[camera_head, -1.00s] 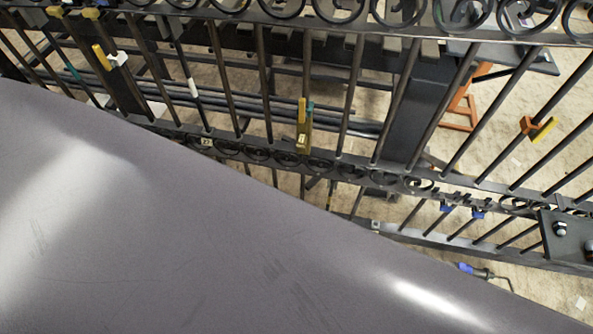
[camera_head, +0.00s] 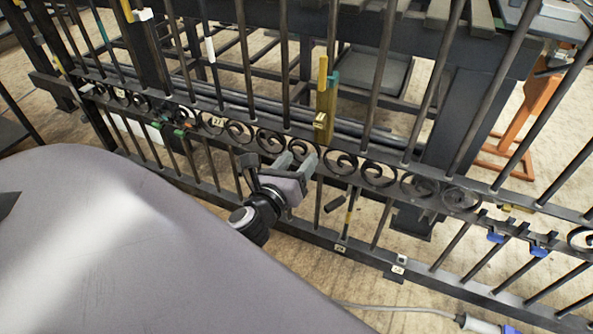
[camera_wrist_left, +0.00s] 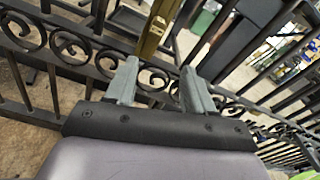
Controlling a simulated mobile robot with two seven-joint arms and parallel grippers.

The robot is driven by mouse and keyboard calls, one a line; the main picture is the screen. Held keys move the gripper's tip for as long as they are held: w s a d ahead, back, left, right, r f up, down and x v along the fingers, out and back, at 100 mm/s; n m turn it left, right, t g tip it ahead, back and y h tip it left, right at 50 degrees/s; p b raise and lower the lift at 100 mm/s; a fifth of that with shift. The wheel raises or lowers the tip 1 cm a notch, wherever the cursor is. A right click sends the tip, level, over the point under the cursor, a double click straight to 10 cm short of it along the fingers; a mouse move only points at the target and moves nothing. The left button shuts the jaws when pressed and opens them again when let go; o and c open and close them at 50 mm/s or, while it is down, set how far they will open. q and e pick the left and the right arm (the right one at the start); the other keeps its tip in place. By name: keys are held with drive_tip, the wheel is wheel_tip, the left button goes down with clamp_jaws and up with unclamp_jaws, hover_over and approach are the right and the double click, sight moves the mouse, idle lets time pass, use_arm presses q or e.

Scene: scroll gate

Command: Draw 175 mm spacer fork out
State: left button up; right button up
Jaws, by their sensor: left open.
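A brass-yellow fork-like piece (camera_head: 322,100) with a teal patch stands upright against a gate bar, just above the scroll rail. Its small label is too small to read, so I cannot confirm that it is the 175 mm spacer fork. It also shows in the left wrist view (camera_wrist_left: 154,30), beyond the fingers. My left gripper (camera_head: 297,162) is open and empty in front of the scroll rail, below the brass piece. Its two grey fingers (camera_wrist_left: 158,72) stand apart, with the brass piece's lower end roughly in line with the gap and not touching. My right gripper is not in view.
The dark gate with scroll rail (camera_head: 240,130) and vertical bars spans the view. Another yellow piece with a white block (camera_head: 143,15) is at upper left. Blue clips (camera_head: 495,236) sit on the lower right rail. An orange stand (camera_head: 530,110) is behind. A cable (camera_head: 400,308) lies in front.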

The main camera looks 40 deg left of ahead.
sight(318, 125)
use_arm(q)
drive_tip(key=w+a+m+b, duration=0.1)
drive_tip(key=w, duration=0.3)
drive_tip(key=w+a+m+b, duration=0.1)
drive_tip(key=w, duration=0.4)
drive_tip(key=w+a+m+b, duration=0.1)
drive_tip(key=w+a, duration=0.1)
drive_tip(key=w, duration=0.2)
drive_tip(key=shift+w+t, duration=0.15)
drive_tip(key=shift+t, duration=0.25)
drive_tip(key=shift+w, duration=0.55)
drive_tip(key=shift+w+a, duration=0.1)
drive_tip(key=shift+w, duration=0.05)
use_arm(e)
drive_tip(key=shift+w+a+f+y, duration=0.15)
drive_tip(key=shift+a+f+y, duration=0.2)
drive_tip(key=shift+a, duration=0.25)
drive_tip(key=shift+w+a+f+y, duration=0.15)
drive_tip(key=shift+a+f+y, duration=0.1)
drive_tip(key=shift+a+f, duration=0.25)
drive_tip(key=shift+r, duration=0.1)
use_arm(q)
drive_tip(key=shift+c, duration=0.3)
